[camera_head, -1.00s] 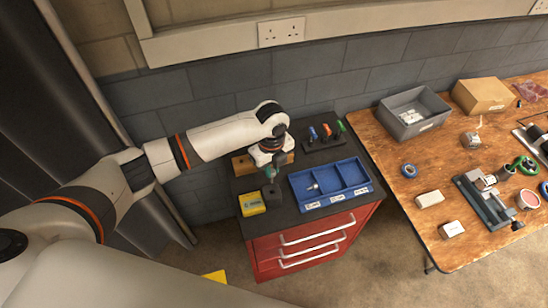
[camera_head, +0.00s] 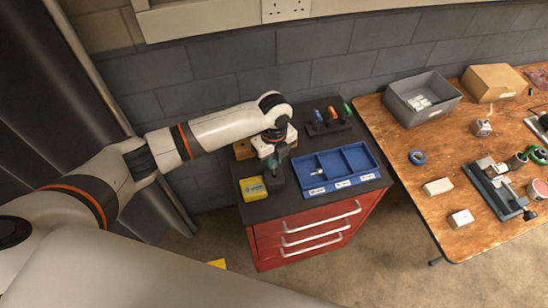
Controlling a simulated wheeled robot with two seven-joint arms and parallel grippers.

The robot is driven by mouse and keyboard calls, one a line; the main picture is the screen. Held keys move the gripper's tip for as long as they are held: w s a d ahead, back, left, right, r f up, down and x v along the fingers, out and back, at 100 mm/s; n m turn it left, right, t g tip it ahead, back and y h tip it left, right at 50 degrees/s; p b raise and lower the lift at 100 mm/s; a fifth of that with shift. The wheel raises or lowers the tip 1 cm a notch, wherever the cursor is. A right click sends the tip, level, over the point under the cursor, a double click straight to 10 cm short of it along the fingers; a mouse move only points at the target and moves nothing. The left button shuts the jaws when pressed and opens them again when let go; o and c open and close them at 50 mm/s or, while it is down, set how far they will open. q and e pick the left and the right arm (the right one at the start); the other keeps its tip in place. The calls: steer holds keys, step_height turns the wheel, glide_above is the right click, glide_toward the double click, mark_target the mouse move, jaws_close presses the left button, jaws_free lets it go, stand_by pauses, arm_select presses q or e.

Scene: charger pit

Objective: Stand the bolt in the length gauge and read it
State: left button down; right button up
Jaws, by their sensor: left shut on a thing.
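My left gripper (camera_head: 272,168) points down over a small black block (camera_head: 275,183), which looks like the length gauge, on top of the red drawer cabinet. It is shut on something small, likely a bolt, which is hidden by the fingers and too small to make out. I cannot tell whether it touches the block. A blue tray (camera_head: 320,192) with three labelled compartments lies right of the block. A small silver bolt (camera_head: 318,172) lies in its left compartment. My right gripper is not in view.
A yellow box (camera_head: 253,189) stands just left of the block. A dark rack (camera_head: 329,127) with coloured-handled tools is behind the tray. The wooden bench (camera_head: 450,150) at right holds a grey bin (camera_head: 424,113), a cardboard box (camera_head: 494,82) and a vice-like tool (camera_head: 492,193).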

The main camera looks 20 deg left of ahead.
mark_target(274, 174)
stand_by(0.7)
arm_select(q)
steer(key=shift+p, duration=0.35)
steer(key=shift+f+b, duration=0.85)
steer(key=shift+f, duration=0.55)
steer(key=shift+f+b, duration=0.8)
steer(key=shift+f, duration=0.55)
steer(key=c, duration=1.2)
jaws_free()
steer(key=shift+c, duration=0.2)
step_height(274, 174, up, 12)
steer(key=shift+r+b, duration=0.1)
steer(key=shift+b, duration=0.7)
